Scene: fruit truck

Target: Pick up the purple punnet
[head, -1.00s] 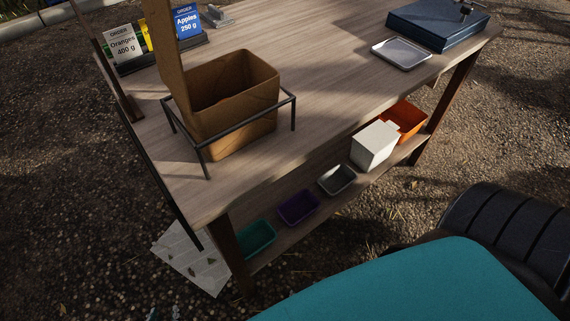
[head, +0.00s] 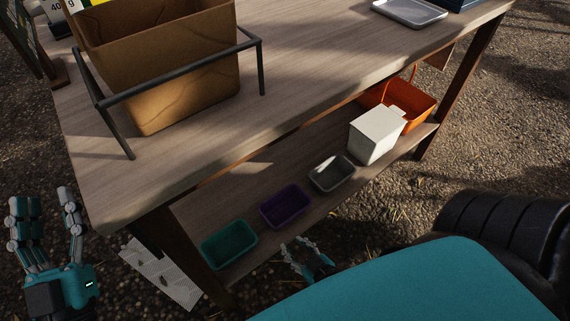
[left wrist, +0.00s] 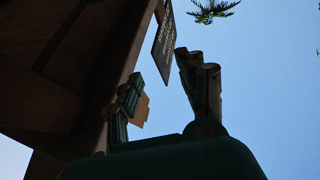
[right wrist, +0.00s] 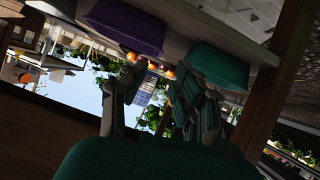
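The purple punnet (head: 286,206) sits on the lower shelf of the wooden table, between the teal punnet (head: 229,245) and the grey punnet (head: 332,174). My right gripper (head: 300,243) is open and empty, just in front of the shelf edge near the purple punnet and apart from it. In the right wrist view the purple punnet (right wrist: 122,27) and the teal punnet (right wrist: 216,62) show beyond the spread fingers (right wrist: 155,72). My left gripper (head: 47,195) is open, empty and raised left of the table. Its fingers (left wrist: 160,75) point at the sky in the left wrist view.
A white box (head: 374,136) and an orange crate (head: 415,108) stand farther right on the shelf. The tabletop (head: 290,85) overhangs the shelf. A brown paper bag (head: 185,85) stands in a metal frame above. Table legs bound the shelf.

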